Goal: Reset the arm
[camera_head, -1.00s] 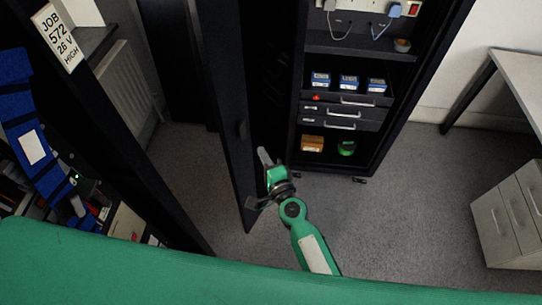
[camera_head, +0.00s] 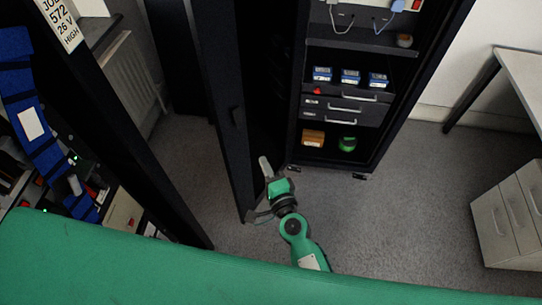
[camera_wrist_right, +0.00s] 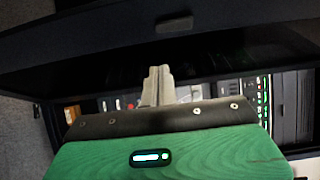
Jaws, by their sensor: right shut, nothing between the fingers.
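My right gripper (camera_head: 265,166) is shut and empty, at the end of the green right arm in the middle of the head view. It points up toward the open black cabinet, just right of the lower part of the cabinet's open door (camera_head: 228,120). In the right wrist view the closed fingers (camera_wrist_right: 158,86) show in the middle, with a dark panel (camera_wrist_right: 100,45) beyond them. I cannot tell whether they touch anything. My left gripper is not in view.
The cabinet (camera_head: 300,158) holds blue boxes (camera_head: 350,77), drawers (camera_head: 344,109), an orange-brown box (camera_head: 313,137) and a green round thing (camera_head: 347,143). A desk (camera_head: 522,75) and a grey drawer unit (camera_head: 505,215) stand at the right. Grey floor (camera_head: 400,210) lies free between.

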